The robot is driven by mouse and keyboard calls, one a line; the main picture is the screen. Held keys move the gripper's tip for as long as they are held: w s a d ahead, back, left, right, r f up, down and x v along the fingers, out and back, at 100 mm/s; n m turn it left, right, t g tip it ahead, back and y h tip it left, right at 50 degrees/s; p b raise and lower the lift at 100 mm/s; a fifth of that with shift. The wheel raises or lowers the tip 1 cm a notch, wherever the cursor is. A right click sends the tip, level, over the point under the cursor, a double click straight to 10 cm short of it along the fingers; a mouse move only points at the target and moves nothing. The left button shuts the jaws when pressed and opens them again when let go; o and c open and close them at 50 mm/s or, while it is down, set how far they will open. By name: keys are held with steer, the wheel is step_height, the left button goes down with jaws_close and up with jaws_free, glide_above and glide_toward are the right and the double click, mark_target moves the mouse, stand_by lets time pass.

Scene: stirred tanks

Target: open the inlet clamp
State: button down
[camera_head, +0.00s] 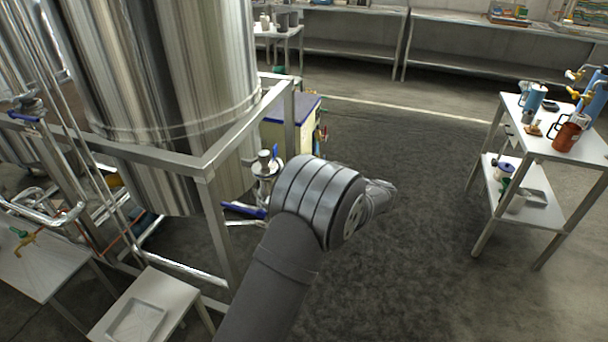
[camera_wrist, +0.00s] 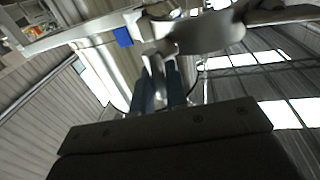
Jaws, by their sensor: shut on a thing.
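In the wrist view, my gripper (camera_wrist: 160,85) has its two dark bluish fingers closed around a narrow metal piece (camera_wrist: 155,66). This piece hangs from a shiny pipe fitting (camera_wrist: 195,34) and looks like the handle of the inlet clamp. The clamp's ring is hard to make out, and I cannot tell whether it is loosened. In the head view, my arm's wrist hides the gripper and the clamp. A metal valve fitting (camera_head: 265,166) with a blue handle (camera_head: 245,210) shows just left of the wrist, beside the large steel tank (camera_head: 165,70).
The tank's square frame (camera_head: 205,172) stands close to my arm on the left. A low grey stand (camera_head: 175,290) is in front of it. A white two-shelf cart (camera_head: 560,143) with jugs stands at the right. The floor (camera_head: 425,190) between is clear.

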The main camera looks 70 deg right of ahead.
steer(key=shift+d+n+y, duration=0.5)
steer(key=shift+n+y, duration=0.25)
steer(key=shift+y, duration=0.4)
steer(key=shift+d+n+y, duration=0.5)
steer(key=shift+n+y, duration=0.25)
steer(key=shift+y, duration=0.4)
steer(key=shift+d+r+y, duration=0.1)
steer(key=shift+y, duration=0.3)
steer(key=c, duration=1.5)
jaws_free()
steer(key=s, duration=0.5)
steer(key=s+d, duration=0.1)
steer(key=s, duration=0.1)
steer(key=shift+s, duration=0.2)
steer(key=shift+w, duration=0.1)
